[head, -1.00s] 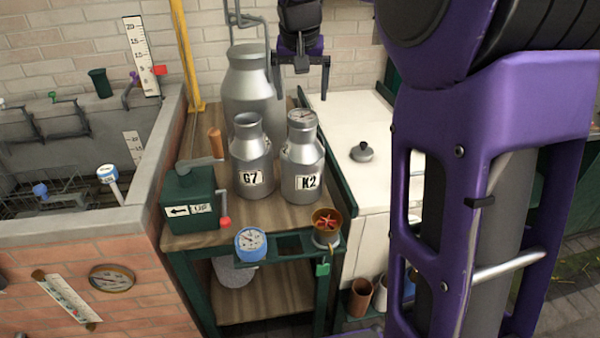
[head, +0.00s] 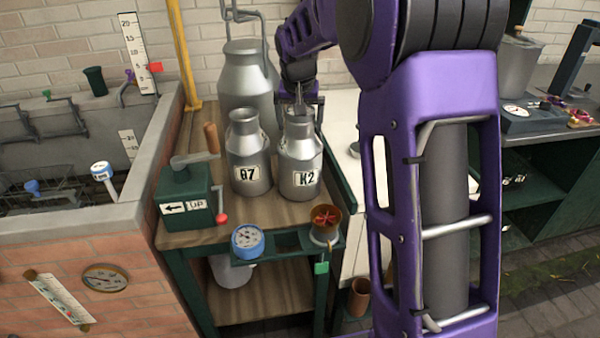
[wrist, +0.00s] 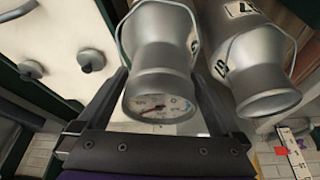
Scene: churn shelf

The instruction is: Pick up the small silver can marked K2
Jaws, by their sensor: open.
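The small silver can marked K2 (head: 300,172) stands upright on the wooden bench top, its black-on-white label facing the head camera. In the wrist view the can (wrist: 158,45) lies between my fingers, with a round dial at its mouth. My gripper (head: 300,106) is open at the neck of the can, coming from behind and above. In the wrist view my gripper (wrist: 162,85) has one finger on each side of the can. I cannot tell whether either finger touches it.
A similar can marked G7 (head: 248,172) stands close on the left. A large silver churn (head: 246,75) is behind. A green crank box (head: 184,195) is at the left, and a blue dial (head: 248,240) and copper cup (head: 325,222) are in front. A white counter (head: 343,150) is to the right.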

